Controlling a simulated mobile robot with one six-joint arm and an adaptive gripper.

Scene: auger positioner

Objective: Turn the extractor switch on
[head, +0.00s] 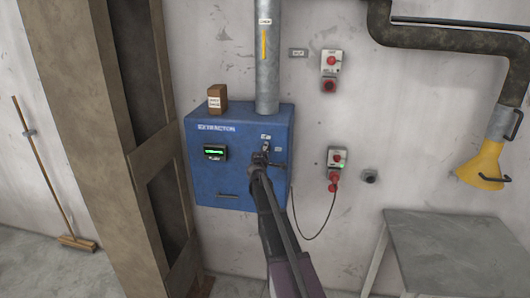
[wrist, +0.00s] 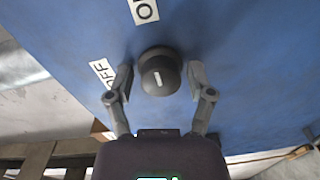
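The blue extractor box (head: 230,180) is mounted on the wall, with "EXTRACTOR" lettering and a lit green display. Its switch is a round black knob (wrist: 160,72) with a short white mark, seen near the middle of the wrist view. The mark runs roughly toward a white label (wrist: 143,10) showing an "O", partly cut off at the top edge. An "OFF" label (wrist: 102,72) lies left of the knob. My gripper (wrist: 160,84) is open, with one finger on each side of the knob and visible gaps on both sides. In the head view my gripper (head: 262,156) partly hides the switch area.
A grey duct (head: 267,60) rises from the box, and a small brown box (head: 217,98) sits on top. Switch boxes (head: 331,63) and (head: 337,158) with red parts are on the wall to the right. A grey table (head: 450,240) stands at lower right.

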